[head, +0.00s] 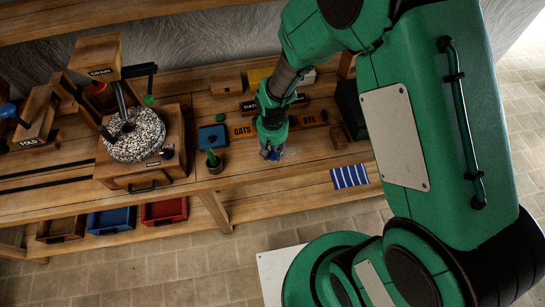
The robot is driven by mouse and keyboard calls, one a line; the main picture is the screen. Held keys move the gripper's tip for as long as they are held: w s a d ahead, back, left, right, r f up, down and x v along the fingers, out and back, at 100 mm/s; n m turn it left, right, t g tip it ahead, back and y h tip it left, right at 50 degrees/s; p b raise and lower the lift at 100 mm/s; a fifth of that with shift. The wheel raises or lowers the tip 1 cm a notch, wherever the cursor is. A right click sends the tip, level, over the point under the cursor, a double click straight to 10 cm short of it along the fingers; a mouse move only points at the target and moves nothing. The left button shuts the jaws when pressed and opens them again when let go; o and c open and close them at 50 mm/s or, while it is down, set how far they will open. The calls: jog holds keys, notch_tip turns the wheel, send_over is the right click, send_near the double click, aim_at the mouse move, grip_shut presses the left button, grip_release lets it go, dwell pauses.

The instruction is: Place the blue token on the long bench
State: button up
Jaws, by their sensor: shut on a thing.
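The long bench (240,173) is a wooden worktop running across the view, with a lower shelf under it. My gripper (270,153) points down over the bench near its front edge, right of the middle. It is shut on a small blue thing at its tips, which I take as the blue token (267,154). The fingers hide most of it. I cannot tell whether it touches the bench top.
A millstone (135,135) on a wooden stand is at the left. A blue box (212,137) and a dark pot with a green top (214,164) stand left of my gripper. Labelled wooden blocks (243,131) lie behind it. A striped cloth (349,176) lies at the right.

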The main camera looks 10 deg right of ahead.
aim_at(272, 154)
jog(key=shift+f, duration=1.75)
jog(key=shift+f+b, duration=0.1)
jog(key=shift+b, duration=0.25)
jog(key=o, duration=0.8)
notch_tip(272, 154, up, 12)
jog(key=shift+r+p, duration=0.15)
jog(key=shift+p, duration=0.75)
